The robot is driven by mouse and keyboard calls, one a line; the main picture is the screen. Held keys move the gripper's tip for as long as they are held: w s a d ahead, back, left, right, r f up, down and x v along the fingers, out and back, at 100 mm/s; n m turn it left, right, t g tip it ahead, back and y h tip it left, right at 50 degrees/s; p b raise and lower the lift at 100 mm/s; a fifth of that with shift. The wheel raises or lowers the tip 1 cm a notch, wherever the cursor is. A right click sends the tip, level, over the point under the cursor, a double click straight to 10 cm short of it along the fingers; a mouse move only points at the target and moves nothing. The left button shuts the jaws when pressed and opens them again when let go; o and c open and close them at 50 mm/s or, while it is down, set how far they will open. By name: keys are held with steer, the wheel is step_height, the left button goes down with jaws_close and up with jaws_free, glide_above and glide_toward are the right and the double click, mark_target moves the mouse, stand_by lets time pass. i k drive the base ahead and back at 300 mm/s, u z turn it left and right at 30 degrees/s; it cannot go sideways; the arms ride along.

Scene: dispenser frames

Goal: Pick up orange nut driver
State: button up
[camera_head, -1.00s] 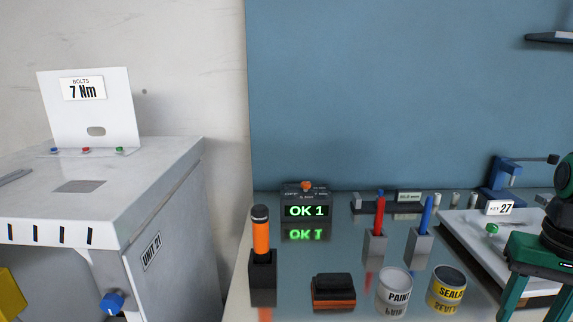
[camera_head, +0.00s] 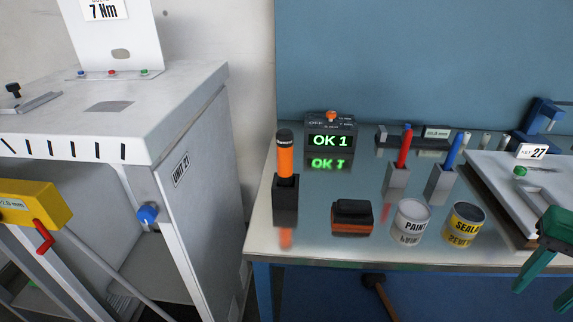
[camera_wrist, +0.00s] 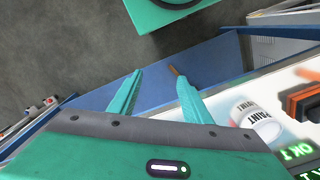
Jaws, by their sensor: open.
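The orange nut driver (camera_head: 286,160) stands upright in a black holder (camera_head: 286,203) at the left end of the bench, its dark cap on top. My gripper shows at the right edge of the head view (camera_head: 543,250), over the front right of the bench and well to the right of the driver. In the wrist view my gripper (camera_wrist: 158,92) has its two green fingers spread apart, with nothing between them. The nut driver is not clearly visible in the wrist view.
On the bench (camera_head: 262,240) stand a paint can (camera_head: 409,222), a yellow can (camera_head: 464,224), a black-orange block (camera_head: 352,216), red (camera_head: 404,150) and blue (camera_head: 453,152) tools in grey holders, and an OK 1 display (camera_head: 331,139). A grey cabinet (camera_head: 195,190) stands left.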

mark_target(285, 138)
steer(key=u, duration=2.55)
steer(key=k, duration=0.95)
steer(key=z, duration=0.7)
